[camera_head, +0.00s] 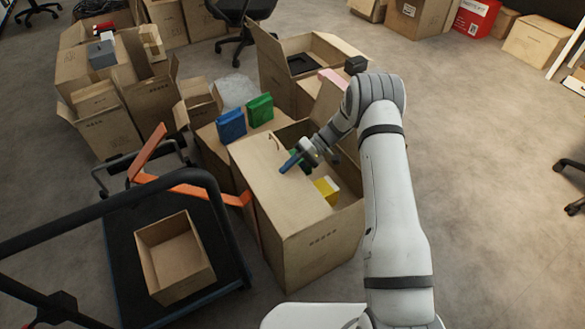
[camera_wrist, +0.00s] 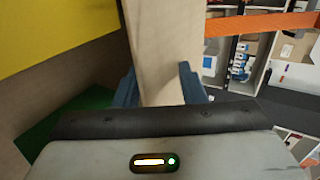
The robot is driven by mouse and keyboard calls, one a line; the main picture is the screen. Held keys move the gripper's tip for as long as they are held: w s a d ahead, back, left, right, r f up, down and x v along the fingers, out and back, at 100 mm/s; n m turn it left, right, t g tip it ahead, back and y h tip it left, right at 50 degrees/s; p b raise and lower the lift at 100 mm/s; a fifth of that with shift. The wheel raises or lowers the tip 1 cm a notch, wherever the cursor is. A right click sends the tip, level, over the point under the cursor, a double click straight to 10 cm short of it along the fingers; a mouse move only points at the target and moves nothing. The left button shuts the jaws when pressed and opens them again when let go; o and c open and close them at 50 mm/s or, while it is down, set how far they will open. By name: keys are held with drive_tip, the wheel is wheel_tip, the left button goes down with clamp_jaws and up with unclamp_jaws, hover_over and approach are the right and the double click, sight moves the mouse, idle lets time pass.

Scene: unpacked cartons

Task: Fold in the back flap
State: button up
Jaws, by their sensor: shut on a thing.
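The open brown carton (camera_head: 315,240) stands in the middle of the head view, with a broad cardboard panel (camera_head: 262,185) along its left side. Another flap (camera_head: 327,103) stands up at its back, partly behind my arm. A yellow item (camera_head: 326,189) shows inside. My gripper (camera_head: 289,162) is at the carton's top, over the inner edge of the left panel. In the wrist view a cardboard strip (camera_wrist: 168,45) runs between the blue fingers of my gripper (camera_wrist: 158,88), which are shut on it. I cannot tell which flap this is.
A blue box (camera_head: 231,125) and a green box (camera_head: 260,110) stand behind the carton. A cart with an orange strap (camera_head: 185,188) and a small open box (camera_head: 175,257) is at the left. Several cartons crowd the back left.

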drive_tip(key=shift+s+f, duration=0.2)
drive_tip(key=shift+f, duration=0.1)
wheel_tip(320, 180, up, 11)
drive_tip(key=shift+w+f+p, duration=0.15)
drive_tip(key=shift+f+p, duration=0.05)
drive_tip(key=shift+p, duration=1)
drive_tip(key=shift+c, duration=0.5)
